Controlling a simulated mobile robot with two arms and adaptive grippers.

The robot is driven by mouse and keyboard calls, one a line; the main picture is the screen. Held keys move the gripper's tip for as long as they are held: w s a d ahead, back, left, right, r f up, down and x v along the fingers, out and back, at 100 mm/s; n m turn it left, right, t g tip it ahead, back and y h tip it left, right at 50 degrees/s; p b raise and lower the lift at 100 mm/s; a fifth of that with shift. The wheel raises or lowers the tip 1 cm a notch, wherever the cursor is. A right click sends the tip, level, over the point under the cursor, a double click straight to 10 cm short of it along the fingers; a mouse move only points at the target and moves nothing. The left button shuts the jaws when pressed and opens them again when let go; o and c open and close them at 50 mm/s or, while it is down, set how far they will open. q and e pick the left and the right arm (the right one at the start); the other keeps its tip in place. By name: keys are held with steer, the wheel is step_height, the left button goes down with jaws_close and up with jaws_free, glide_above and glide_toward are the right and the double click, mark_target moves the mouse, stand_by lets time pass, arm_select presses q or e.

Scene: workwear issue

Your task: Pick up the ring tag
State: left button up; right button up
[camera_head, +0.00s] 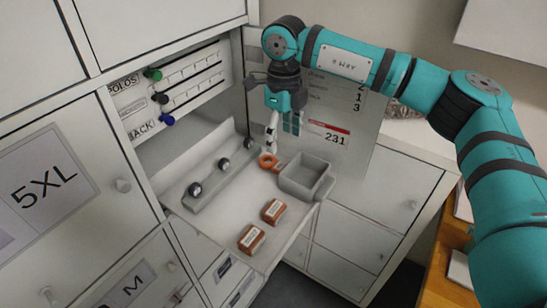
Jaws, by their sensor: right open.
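The ring tag (267,161), an orange ring, is on the light shelf just left of the grey open box. My right gripper (279,136) hangs from the teal arm that comes in from the right, with its fingers pointing down. It is open and its fingertips are above and close to the ring tag, with nothing visible between them. I cannot tell whether a finger touches the ring tag. My left gripper is not in view.
A grey open box (284,184) stands right of the ring tag. A grey rail with dark round knobs (195,189) runs along the left. Two brown labelled blocks (251,239) lie nearer the front. Cabinet doors (57,185) flank the shelf, and a printed panel (350,141) stands behind.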

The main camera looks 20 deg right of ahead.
mark_target(278, 164)
steer(key=f, duration=0.1)
steer(key=f+p, duration=0.1)
steer(key=f, duration=0.1)
steer(key=shift+w+a+f, duration=0.15)
steer(key=shift+w, duration=0.05)
step_height(278, 164, down, 5)
steer(key=p, duration=0.4)
steer(key=shift+a, duration=0.15)
steer(key=shift+w+f, duration=0.1)
steer(key=shift+f, duration=0.15)
steer(key=c, duration=1)
steer(key=shift+r, duration=0.15)
steer(key=shift+r+b, duration=0.35)
steer(key=shift+b, duration=0.15)
step_height(278, 164, up, 9)
steer(key=b, duration=0.4)
